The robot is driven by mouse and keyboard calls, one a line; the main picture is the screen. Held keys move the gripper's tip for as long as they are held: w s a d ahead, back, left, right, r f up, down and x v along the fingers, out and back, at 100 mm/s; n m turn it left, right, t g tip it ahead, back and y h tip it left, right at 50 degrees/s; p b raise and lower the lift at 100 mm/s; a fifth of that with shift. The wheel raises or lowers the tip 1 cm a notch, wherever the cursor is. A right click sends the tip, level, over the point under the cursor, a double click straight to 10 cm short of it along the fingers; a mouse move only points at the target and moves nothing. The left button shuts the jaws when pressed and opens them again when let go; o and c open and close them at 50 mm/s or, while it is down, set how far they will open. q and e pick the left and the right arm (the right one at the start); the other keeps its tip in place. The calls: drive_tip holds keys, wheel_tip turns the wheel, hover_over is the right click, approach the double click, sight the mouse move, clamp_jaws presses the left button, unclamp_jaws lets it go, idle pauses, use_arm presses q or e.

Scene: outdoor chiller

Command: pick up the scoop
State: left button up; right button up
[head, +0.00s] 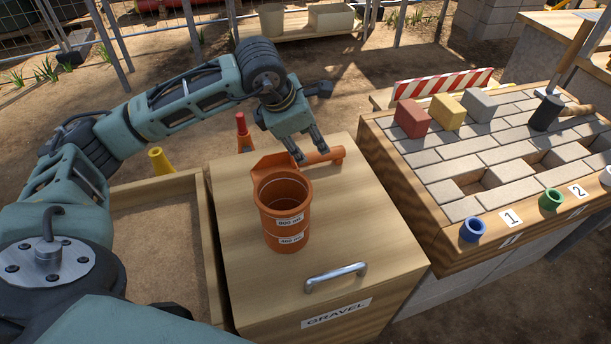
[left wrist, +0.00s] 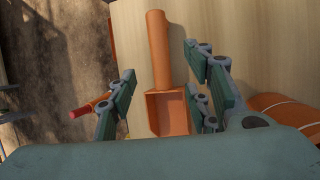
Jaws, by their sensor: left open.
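The orange scoop lies on the wooden lid of the gravel box (head: 235,270). In the head view its handle (head: 328,156) points right, and its bowl is partly behind the orange measuring cup (head: 283,215). In the left wrist view the scoop (left wrist: 161,50) shows with its handle up and its square bowl between my fingers. My left gripper (head: 311,153) is open over the scoop, its fingers on either side in the left wrist view (left wrist: 163,68). Whether the fingers touch it cannot be told. My right gripper is not in view.
The measuring cup stands upright close to the scoop. A sand-filled tray (head: 205,240) lies left of the box. A brick-topped bench (head: 470,165) with coloured blocks stands to the right. A red cone (head: 243,130) is behind the box. The lid's front has a metal handle (head: 336,276).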

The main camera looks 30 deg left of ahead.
sight(315, 154)
use_arm(q)
drive_tip(key=b+x, duration=0.1)
drive_tip(key=x, duration=0.7)
drive_tip(key=shift+a+f, duration=0.1)
drive_tip(key=shift+f, duration=0.15)
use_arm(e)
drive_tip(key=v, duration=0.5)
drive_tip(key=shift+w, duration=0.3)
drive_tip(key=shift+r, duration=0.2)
use_arm(q)
drive_tip(key=shift+f, duration=0.1)
clamp_jaws()
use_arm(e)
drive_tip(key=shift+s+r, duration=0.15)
